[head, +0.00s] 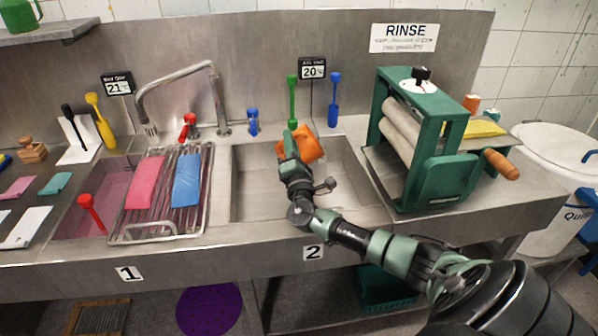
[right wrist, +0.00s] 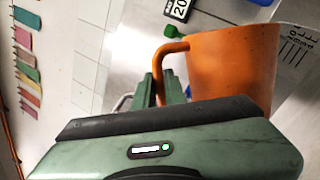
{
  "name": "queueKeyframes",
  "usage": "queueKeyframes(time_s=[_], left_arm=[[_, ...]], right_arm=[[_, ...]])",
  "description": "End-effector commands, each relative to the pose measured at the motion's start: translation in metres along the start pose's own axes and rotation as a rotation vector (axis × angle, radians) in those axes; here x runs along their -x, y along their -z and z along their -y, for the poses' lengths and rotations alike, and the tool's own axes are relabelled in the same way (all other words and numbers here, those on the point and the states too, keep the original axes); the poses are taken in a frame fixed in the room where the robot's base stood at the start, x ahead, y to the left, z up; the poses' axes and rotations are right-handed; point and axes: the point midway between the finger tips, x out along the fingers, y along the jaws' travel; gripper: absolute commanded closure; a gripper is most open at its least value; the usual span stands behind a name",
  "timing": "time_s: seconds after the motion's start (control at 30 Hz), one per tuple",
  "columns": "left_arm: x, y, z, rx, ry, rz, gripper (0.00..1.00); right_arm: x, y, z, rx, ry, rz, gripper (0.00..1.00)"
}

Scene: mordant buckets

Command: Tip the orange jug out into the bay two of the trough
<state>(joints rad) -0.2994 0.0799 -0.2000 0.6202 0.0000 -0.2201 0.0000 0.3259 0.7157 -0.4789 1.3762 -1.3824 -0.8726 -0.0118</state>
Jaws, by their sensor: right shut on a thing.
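The orange jug (head: 308,146) is in the head view, held up over the back of bay two (head: 255,188) of the steel trough. It looks tilted. My right gripper (head: 290,148) is shut on its handle. In the right wrist view the jug (right wrist: 232,68) shows its side and handle beside my fingers (right wrist: 160,86), with a printed scale near its right edge. The jug's inside is hidden. Bay two shows a bare grey floor where my arm does not cover it. A "2" label (head: 313,253) is on the front below it. My left gripper is out of view.
A wire rack (head: 165,215) with pink and blue cloths lies over bay one, left, which holds pinkish liquid. A tap (head: 183,75) arches behind. A green roller press (head: 425,140) stands right of bay two. Green and blue tools (head: 334,98) are behind the jug.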

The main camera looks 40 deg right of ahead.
Motion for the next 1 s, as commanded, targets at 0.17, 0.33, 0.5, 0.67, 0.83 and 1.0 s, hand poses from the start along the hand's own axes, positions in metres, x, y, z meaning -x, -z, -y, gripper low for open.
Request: queueKeyframes(time_s=[0.17, 0.33, 0.5, 0.67, 0.83, 1.0], left_arm=[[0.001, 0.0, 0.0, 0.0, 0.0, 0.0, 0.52], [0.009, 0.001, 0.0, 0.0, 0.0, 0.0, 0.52], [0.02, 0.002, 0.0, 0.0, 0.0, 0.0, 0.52], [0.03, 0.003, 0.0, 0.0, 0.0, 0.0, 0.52], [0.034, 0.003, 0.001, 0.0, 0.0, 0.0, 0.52], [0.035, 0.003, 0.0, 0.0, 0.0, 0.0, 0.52]], right_arm=[[0.018, 0.022, 0.013, -0.018, 0.035, -0.043, 1.0], [0.016, 0.019, 0.007, -0.037, 0.042, -0.044, 1.0], [0.012, 0.014, -0.003, -0.053, 0.047, -0.045, 1.0], [0.006, 0.008, -0.013, -0.067, 0.048, -0.041, 1.0], [0.003, 0.005, -0.017, -0.08, 0.051, -0.039, 1.0], [0.002, 0.005, -0.018, -0.091, 0.054, -0.039, 1.0]])
